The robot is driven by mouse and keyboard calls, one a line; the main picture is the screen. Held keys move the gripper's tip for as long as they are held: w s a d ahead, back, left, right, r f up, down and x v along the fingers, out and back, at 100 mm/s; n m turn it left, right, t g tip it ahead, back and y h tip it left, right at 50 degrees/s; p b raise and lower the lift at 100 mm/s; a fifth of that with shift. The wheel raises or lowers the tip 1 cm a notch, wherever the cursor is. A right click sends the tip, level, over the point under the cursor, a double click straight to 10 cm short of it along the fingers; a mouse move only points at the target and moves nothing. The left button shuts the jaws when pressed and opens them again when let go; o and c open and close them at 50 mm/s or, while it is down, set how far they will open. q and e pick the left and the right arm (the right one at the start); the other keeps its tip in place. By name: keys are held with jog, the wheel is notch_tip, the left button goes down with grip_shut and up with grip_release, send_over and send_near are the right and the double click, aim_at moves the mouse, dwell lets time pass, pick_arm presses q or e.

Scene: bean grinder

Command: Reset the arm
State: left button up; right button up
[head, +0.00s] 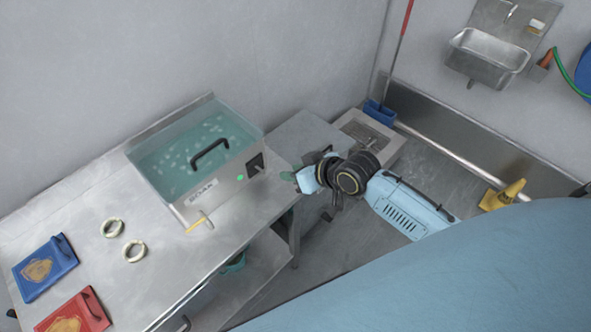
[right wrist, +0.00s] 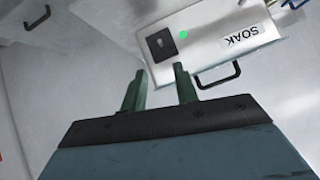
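My right arm reaches over the floor, right of the steel table (head: 75,215). Its gripper (head: 289,177) is just right of the steel soak tank (head: 215,185), apart from it as far as I can see. In the right wrist view, its two green fingers (right wrist: 160,88) stand apart with nothing between them. The tank's SOAK face (right wrist: 215,45), with a green light and a black switch, lies beyond the fingertips. My left gripper is not in view.
A lower side table (head: 300,135) stands behind my right gripper. A yellow floor sign (head: 503,195) and a wall sink (head: 488,55) are at the right.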

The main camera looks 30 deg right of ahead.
jog(key=shift+s, duration=0.1)
dwell(0.5)
jog(key=s+d+f+m+g+h+b, duration=0.1)
jog(key=s+d+f+b, duration=0.2)
jog(key=f, duration=0.8)
jog(key=s+d+f+g+h+b, duration=0.1)
jog(key=s+f+b, duration=0.1)
jog(key=s+f, duration=0.6)
jog(key=s+d+f+m+g+h+b, duration=0.1)
jog(key=s+d+f+h+b, duration=0.15)
jog(key=f, duration=1.05)
jog(key=s+a+f+n+g+b, duration=0.1)
jog(key=s+f+g+b, duration=0.1)
jog(key=s+f, duration=0.7)
jog(key=s+a+f+g+b, duration=0.1)
jog(key=s+f+g+b, duration=0.2)
jog(key=s+f, duration=0.7)
jog(key=s+b, duration=0.1)
jog(key=s, duration=0.7)
jog(key=shift+s+f+n+b, duration=0.25)
jog(key=shift+n+b, duration=0.15)
